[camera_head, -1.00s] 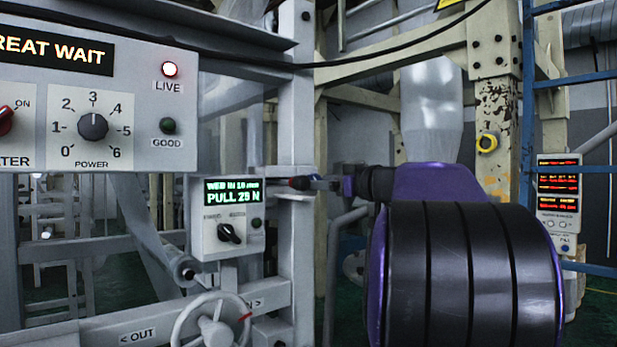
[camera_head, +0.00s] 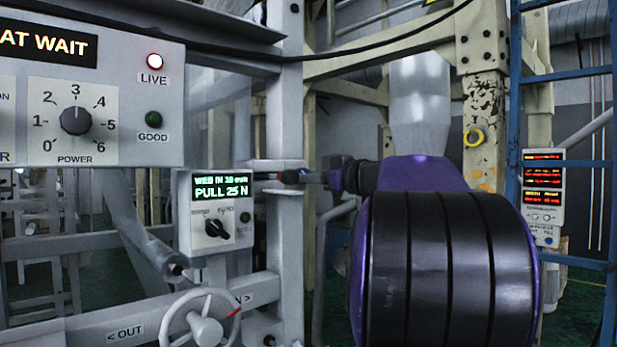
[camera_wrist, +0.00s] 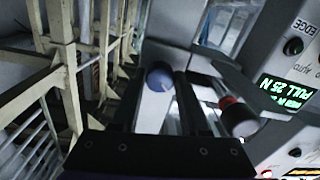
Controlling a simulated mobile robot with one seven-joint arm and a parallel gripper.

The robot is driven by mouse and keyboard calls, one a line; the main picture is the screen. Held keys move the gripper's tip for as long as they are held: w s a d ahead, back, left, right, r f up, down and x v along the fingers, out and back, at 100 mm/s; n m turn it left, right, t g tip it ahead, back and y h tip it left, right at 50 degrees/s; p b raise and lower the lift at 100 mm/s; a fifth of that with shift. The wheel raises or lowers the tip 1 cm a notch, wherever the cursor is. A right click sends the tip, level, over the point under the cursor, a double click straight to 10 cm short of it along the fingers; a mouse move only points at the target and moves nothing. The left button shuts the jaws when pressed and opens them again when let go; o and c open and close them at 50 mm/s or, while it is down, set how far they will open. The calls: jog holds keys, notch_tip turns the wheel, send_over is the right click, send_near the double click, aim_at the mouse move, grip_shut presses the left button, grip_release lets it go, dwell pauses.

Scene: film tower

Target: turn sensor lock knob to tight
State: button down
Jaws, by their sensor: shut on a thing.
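My gripper (camera_head: 316,177) reaches left from my dark, purple-edged arm, beside a pale upright post. In the wrist view, its two dark fingers (camera_wrist: 160,95) are shut on a round blue knob (camera_wrist: 158,78) with a pale mark on its face. I take this to be the sensor lock knob; no tight mark is readable. In the head view the knob is too small or hidden to make out. A dark cylinder with a red band (camera_wrist: 232,108) lies just right of the fingers; a red and dark piece also shows left of the gripper in the head view (camera_head: 289,177).
A small control box (camera_head: 215,228) with a green display reading PULL 25 N stands left of the gripper. A larger panel (camera_head: 130,105) is at upper left, with a handwheel (camera_head: 205,330) below. A yellowish post (camera_head: 483,110) and blue ladder (camera_head: 515,100) stand at right.

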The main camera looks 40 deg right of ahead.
jog(key=shift+f+b, duration=0.1)
jog(key=shift+b, duration=0.25)
jog(key=shift+m+h+b, duration=0.3)
jog(key=shift+m+b, duration=1.15)
jog(key=shift+m, duration=7.65)
jog(key=shift+c, duration=2.1)
grip_release()
jog(key=shift+s, duration=0.1)
